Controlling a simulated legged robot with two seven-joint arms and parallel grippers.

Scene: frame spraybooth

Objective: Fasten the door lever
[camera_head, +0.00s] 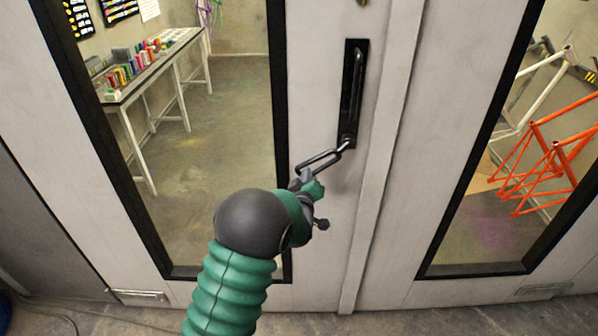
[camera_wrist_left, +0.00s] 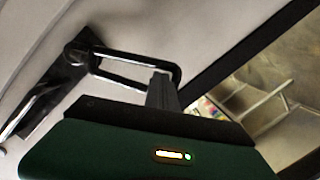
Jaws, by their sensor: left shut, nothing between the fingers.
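The door lever (camera_head: 322,159) is a dark metal loop that sticks out to the lower left from the bottom of a black vertical plate (camera_head: 347,117) on the grey door. In the left wrist view, the lever (camera_wrist_left: 124,52) crosses the upper left and slants slightly down to the right. My left gripper (camera_head: 304,177) is at the lever's free end, below it in the head view. Its fingers (camera_wrist_left: 162,85) are shut and empty, overlapping the loop's end; I cannot tell whether they touch it. My right gripper is not in view.
The door has a black-framed window (camera_head: 283,130); a second panel with an orange bicycle frame (camera_head: 550,165) behind glass is on the right. Behind the left glass stands a table (camera_head: 150,72) with coloured items. A cable lies on the floor at lower left.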

